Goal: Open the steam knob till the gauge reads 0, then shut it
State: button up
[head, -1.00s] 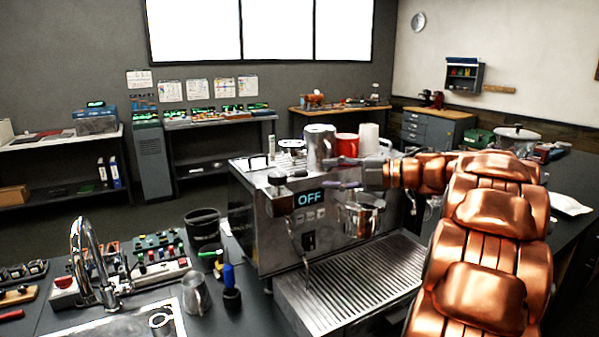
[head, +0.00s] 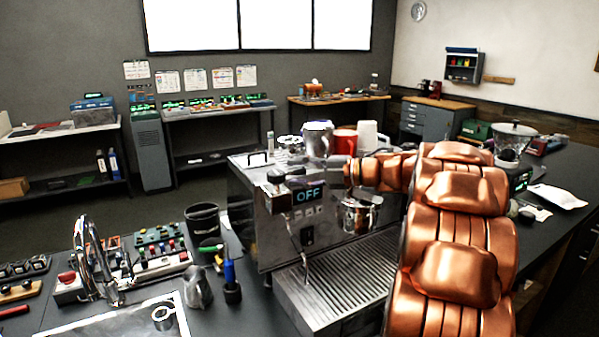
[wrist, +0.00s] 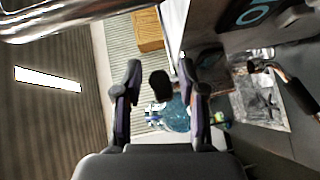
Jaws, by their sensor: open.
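The espresso machine (head: 262,215) stands on the counter, its display reading OFF. The black steam knob (head: 276,177) sticks out at its upper left front corner, above the steam wand. In the wrist view, the black knob (wrist: 160,85) shows between my two fingers, a gap on each side. My gripper (wrist: 160,70) is open and empty. In the head view, my gripper reaches left across the machine's upper front, just right of the knob. I cannot make out a gauge or its reading in either view.

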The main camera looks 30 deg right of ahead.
grip_shut()
